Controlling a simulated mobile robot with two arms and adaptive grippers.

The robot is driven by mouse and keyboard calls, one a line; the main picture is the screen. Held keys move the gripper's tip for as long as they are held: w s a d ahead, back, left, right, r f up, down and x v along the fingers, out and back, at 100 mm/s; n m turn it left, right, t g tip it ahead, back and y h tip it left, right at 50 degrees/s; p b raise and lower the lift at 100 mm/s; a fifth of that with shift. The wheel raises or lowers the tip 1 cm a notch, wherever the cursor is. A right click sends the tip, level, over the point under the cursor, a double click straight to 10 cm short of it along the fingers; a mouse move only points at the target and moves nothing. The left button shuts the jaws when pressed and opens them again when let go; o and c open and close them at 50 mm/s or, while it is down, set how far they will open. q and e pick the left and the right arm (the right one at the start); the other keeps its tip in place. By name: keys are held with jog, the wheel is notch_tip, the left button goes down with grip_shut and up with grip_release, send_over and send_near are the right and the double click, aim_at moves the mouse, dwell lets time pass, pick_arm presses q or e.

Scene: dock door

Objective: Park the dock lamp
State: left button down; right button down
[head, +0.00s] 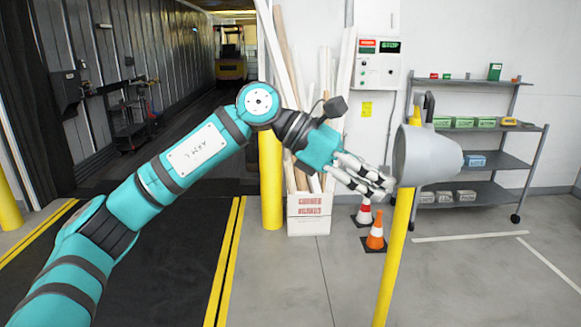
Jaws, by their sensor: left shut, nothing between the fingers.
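The dock lamp has a grey, cone-shaped head (424,158) with a dark bracket at its top left. It stands at the right of centre in the head view, by the top of a slanting yellow arm or post (393,262). My left arm reaches in from the left, and my left gripper (388,188) is shut and empty. Its fingertips are just left of the lamp head's lower left edge; I cannot tell whether they touch it. How the lamp head joins the yellow post is partly hidden. My right gripper is not in view.
A wheeled grey shelf (490,190) with small boxes stands behind the lamp. Traffic cones (376,232) and a crate of boards (309,222) stand behind my gripper. A yellow bollard (271,180) is left of the crate. The dark trailer opening is at left; the floor at right is clear.

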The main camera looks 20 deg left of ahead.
pick_arm(q)
jog(key=w+d+n+t+b, duration=0.1)
jog(key=d, duration=1.2)
jog(key=w+d+n+t, duration=0.2)
jog(key=d, duration=1.2)
jog(key=shift+w+r+y+b, duration=0.25)
jog(key=shift+w+y+b, duration=0.05)
jog(key=shift+y+b, duration=0.1)
